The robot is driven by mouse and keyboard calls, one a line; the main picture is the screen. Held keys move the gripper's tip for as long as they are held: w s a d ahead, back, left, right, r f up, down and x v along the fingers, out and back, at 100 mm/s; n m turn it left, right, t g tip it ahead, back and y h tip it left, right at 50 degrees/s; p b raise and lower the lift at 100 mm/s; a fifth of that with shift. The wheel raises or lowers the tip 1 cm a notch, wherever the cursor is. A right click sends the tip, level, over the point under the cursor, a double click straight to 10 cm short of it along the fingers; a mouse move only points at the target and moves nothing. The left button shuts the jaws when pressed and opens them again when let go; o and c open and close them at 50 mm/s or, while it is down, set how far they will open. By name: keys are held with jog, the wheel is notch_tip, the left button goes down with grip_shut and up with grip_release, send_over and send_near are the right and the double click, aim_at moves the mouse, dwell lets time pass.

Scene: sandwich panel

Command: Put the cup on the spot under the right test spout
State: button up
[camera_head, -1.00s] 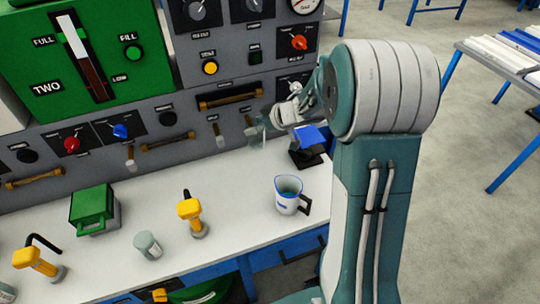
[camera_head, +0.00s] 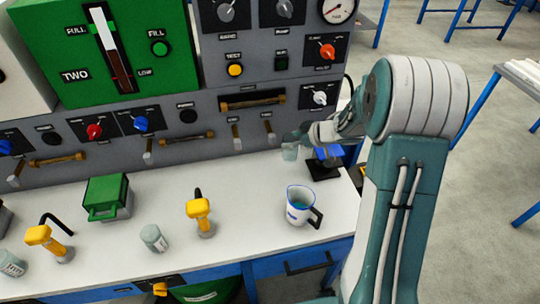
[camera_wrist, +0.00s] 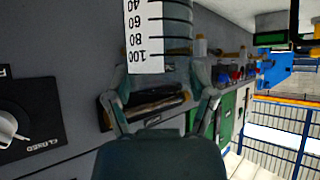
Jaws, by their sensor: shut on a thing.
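My gripper (camera_head: 302,138) reaches in from the right and is shut on a small translucent grey cup (camera_head: 289,153). The cup is near the panel at the right end of the bench, above the white top or close to it; I cannot tell whether it touches. In the wrist view my gripper (camera_wrist: 163,92) has a finger on each side of the cup (camera_wrist: 175,38), whose white scale strip shows. Two small spouts stick out under a bronze handle: a left one (camera_head: 237,138) and a right one (camera_head: 270,131). The cup is right of and below the right one. No marked spot is clear.
A white jug (camera_head: 301,205) stands in front. A second grey cup (camera_head: 153,238), yellow-handled tools (camera_head: 200,212) and a green box (camera_head: 107,198) are further left. White bench top (camera_head: 245,190) is clear between.

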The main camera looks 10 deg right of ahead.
aim_at(293, 158)
jog(key=f, duration=0.3)
jog(key=d+f, duration=0.1)
jog(key=f, duration=0.5)
jog(key=shift+w+d, duration=0.15)
jog(key=w+a, duration=0.2)
jog(key=a, duration=0.1)
jog(key=shift+w+a+r, duration=0.15)
jog(key=shift+w+a, duration=0.05)
jog(key=shift+w, duration=0.05)
jog(key=shift+w+a, duration=0.2)
jog(key=shift+a, duration=0.1)
jog(key=w+a, duration=0.2)
jog(key=shift+w, duration=0.35)
jog(key=shift+s+d+f, duration=0.1)
jog(key=shift+d+f, duration=0.1)
jog(key=shift+f, duration=0.4)
jog(key=shift+a, duration=0.15)
jog(key=o, duration=1.2)
jog(key=shift+a, duration=0.1)
